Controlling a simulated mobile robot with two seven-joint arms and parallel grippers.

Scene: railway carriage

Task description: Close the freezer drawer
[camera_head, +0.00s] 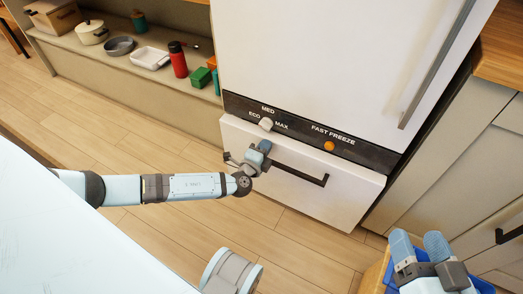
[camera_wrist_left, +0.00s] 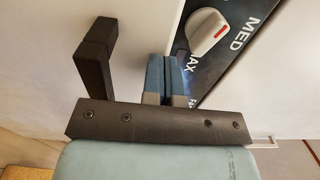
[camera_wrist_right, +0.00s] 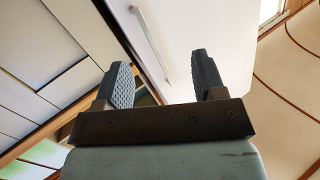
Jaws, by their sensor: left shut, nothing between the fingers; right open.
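The freezer drawer (camera_head: 310,190) is the white front low on the fridge, below the black control strip; how far it stands out is hard to tell. Its dark bar handle (camera_head: 300,174) runs across the front and also shows in the left wrist view (camera_wrist_left: 97,55). My left gripper (camera_head: 263,147) is shut and empty, close to the drawer front by the handle's left end. In the left wrist view its fingers (camera_wrist_left: 165,75) are beside the handle; contact with the front cannot be told. My right gripper (camera_head: 419,244) is open and empty at the lower right, away from the drawer.
The control strip (camera_head: 375,156) carries a white knob (camera_head: 266,124) and an orange button (camera_head: 328,146). A blue bin (camera_head: 481,284) is below my right gripper. Cabinets (camera_head: 450,180) stand at right. A shelf at left holds a red bottle (camera_head: 178,60) and pots. Wooden floor is clear in front.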

